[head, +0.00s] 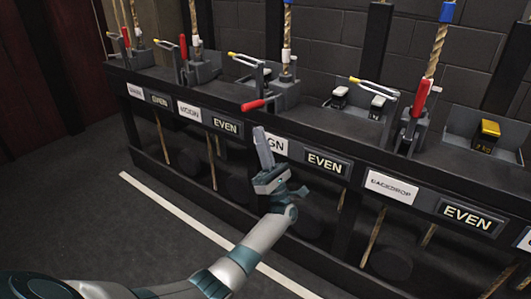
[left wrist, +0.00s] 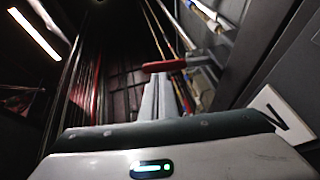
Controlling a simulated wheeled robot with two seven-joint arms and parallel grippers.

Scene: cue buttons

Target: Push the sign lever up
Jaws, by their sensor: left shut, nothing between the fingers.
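The sign lever (head: 258,104) has a red handle that sticks out low toward the front, from a grey block on the rail. Its red handle also shows in the left wrist view (left wrist: 164,66), just past my fingertips. My left gripper (head: 260,132) is shut and empty. It points up in front of the sign label (head: 275,146), hides part of it, and sits below the red handle. I cannot tell whether the fingertips touch the handle. My right gripper is not in view.
Neighbouring levers, such as the moon lever (head: 183,46) and the backdrop lever (head: 421,98), stand with red handles up. Ropes rise behind them. A yellow weight (head: 487,136) sits in a tray at the right. The floor (head: 110,240) in front is clear.

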